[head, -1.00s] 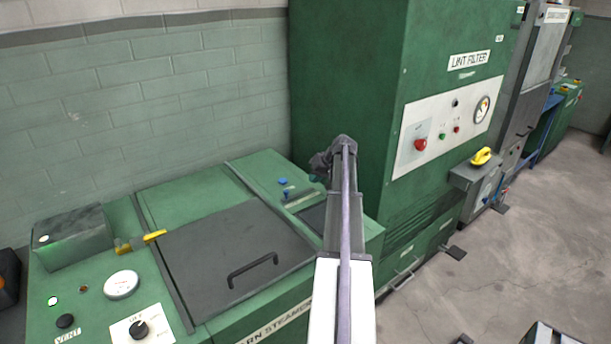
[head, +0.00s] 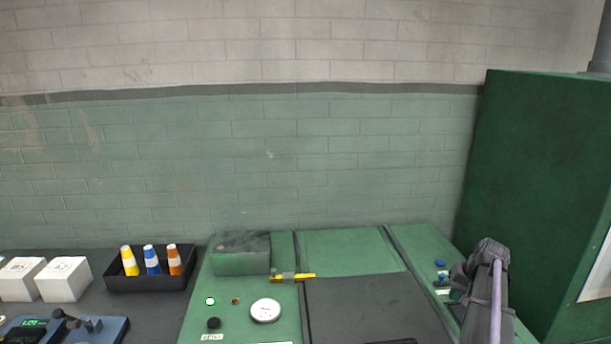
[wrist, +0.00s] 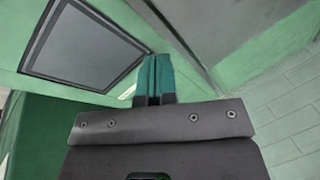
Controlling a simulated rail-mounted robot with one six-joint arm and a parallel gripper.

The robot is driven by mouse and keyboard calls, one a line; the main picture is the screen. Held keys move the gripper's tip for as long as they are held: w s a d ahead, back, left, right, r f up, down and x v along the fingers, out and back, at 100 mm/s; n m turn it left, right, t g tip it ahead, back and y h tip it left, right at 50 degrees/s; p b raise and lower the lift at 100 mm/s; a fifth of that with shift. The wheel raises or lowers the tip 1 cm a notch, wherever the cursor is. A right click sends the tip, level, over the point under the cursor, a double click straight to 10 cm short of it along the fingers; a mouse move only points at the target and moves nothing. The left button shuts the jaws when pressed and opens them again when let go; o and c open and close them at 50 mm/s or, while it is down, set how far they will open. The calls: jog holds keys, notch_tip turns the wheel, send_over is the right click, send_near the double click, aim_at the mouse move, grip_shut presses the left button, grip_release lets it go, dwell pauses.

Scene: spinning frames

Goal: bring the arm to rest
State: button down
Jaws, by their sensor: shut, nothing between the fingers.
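My gripper (wrist: 153,78) shows in the wrist view with its two teal fingers together and nothing between them. In the head view my arm reaches in from the bottom right, and my gripper (head: 457,295) is at its far end, small and partly hidden by the wrist. It is over the right end of the green steamer (head: 350,250). In the wrist view a dark framed panel (wrist: 85,45) lies to the left of the fingers, apart from them as far as I can tell.
A tall green cabinet (head: 530,180) stands close to the right of my arm. The steamer has a dark lid (head: 360,305), a yellow-handled lever (head: 300,276) and a gauge (head: 265,310). A black tray (head: 150,283) with three cones and white boxes (head: 63,279) stand at left.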

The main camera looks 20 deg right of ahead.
jog(key=a, duration=0.6)
jog(key=a+n+g, duration=0.1)
jog(key=a, duration=0.5)
jog(key=a+f+n+g, duration=0.1)
jog(key=a, duration=0.6)
jog(key=shift+s+a, duration=0.1)
jog(key=shift+s, duration=0.2)
jog(key=s+a+n, duration=0.2)
jog(key=a+n, duration=0.1)
jog(key=a, duration=1)
jog(key=s+a+n+g+h, duration=0.1)
jog(key=s+a+n, duration=0.1)
jog(key=a, duration=1.1)
jog(key=shift+s+a+n, duration=0.2)
jog(key=shift+a+n, duration=0.05)
jog(key=shift+n, duration=0.25)
